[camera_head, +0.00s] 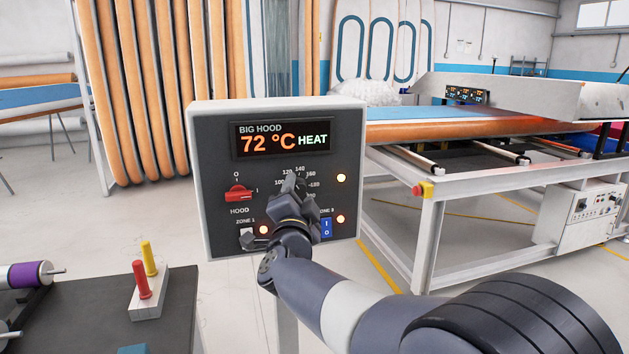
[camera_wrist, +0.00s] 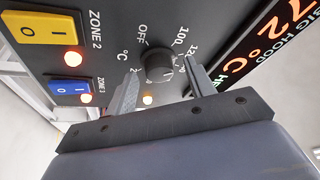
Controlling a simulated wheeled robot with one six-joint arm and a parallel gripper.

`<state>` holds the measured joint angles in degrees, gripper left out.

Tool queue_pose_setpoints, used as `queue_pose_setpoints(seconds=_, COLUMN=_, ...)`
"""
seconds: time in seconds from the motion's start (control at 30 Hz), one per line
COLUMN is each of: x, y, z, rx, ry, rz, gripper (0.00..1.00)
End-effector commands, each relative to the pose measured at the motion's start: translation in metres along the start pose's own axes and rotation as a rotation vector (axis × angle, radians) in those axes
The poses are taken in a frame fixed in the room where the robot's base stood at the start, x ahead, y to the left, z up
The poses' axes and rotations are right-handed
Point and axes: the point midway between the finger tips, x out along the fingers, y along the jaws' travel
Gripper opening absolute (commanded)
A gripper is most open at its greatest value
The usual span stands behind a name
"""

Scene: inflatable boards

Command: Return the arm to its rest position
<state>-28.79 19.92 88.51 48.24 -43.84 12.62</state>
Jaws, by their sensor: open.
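My gripper (camera_head: 294,190) is in front of the dial area of the "BIG HOOD" control box (camera_head: 215,150), with my arm reaching in from the lower right. In the wrist view my gripper (camera_wrist: 161,74) is open, its two fingers pointing at the panel on either side of a dark round dial knob (camera_wrist: 159,66). No object is held. Whether a finger touches the knob cannot be told. The display (camera_head: 283,140) reads 72 °C HEAT. In the head view my gripper hides the knob and part of the scale.
The box carries a red hood switch (camera_head: 238,193), a blue rocker switch (camera_head: 326,228) and lit lamps. The wrist view shows a yellow switch (camera_wrist: 40,29). A dark bench (camera_head: 90,300) stands lower left, with red and yellow handles (camera_head: 143,280). A white-framed machine (camera_head: 428,240) stands right.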

Motion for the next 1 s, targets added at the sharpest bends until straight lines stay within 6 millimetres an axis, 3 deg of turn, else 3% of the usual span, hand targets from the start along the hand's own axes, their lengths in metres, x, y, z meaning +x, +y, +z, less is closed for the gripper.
queue_pose_setpoints(seconds=1.0, x=0.0020, y=0.0015, z=-0.0043, rx=-0.780, ry=-0.004, rz=-0.319, gripper=0.52)
